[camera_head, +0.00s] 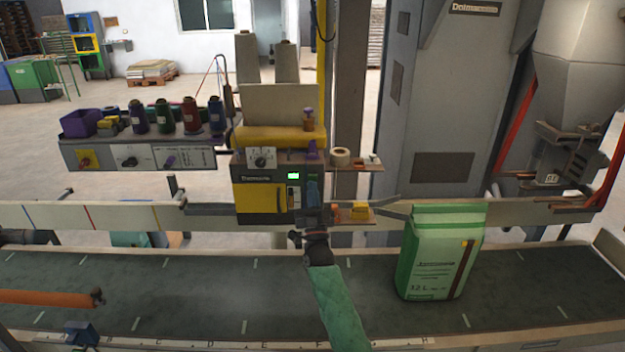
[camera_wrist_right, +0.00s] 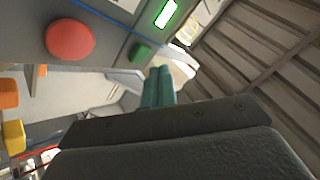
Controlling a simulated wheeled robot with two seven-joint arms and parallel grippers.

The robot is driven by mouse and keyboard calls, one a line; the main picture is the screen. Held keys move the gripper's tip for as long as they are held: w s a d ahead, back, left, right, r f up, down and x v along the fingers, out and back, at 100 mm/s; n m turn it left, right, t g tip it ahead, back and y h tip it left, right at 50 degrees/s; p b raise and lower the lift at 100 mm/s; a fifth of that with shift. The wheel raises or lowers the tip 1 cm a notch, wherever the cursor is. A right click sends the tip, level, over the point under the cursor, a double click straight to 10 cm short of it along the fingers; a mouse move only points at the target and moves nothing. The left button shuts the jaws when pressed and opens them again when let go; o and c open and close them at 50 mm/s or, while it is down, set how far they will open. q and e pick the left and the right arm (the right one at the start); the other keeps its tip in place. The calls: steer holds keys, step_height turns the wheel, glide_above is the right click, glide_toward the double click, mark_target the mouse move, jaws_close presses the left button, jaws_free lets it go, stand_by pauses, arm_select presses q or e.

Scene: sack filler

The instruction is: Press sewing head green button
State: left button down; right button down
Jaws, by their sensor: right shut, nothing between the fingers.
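The sewing head (camera_head: 262,197) is a dark grey and yellow box on the rail across the conveyor, with a lit green display (camera_head: 293,176). In the right wrist view its green button (camera_wrist_right: 140,52) is small and sits on the grey panel, right of a large red button (camera_wrist_right: 70,40) and below the lit display (camera_wrist_right: 166,13). My right gripper (camera_head: 313,190) is in front of the sewing head's right side. Its teal fingertips (camera_wrist_right: 158,72) are shut and empty, just below and right of the green button; contact cannot be told. My left gripper is not in view.
A green and white sack (camera_head: 440,255) stands upright on the dark conveyor (camera_head: 190,290), right of my right arm. A shelf with several thread spools (camera_head: 165,118) is at the left. An orange bar (camera_head: 45,298) extends over the conveyor's left end. The conveyor's left middle is clear.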

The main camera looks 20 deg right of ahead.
steer(key=shift+s+a+p, duration=0.15)
steer(key=shift+s+a, duration=0.05)
steer(key=shift+s, duration=0.5)
steer(key=shift+s+a+p, duration=0.1)
steer(key=shift+s+a, duration=0.1)
steer(key=shift+s, duration=0.55)
steer(key=shift+s+a+p, duration=0.15)
steer(key=shift+s+a, duration=0.05)
steer(key=shift+s, duration=0.5)
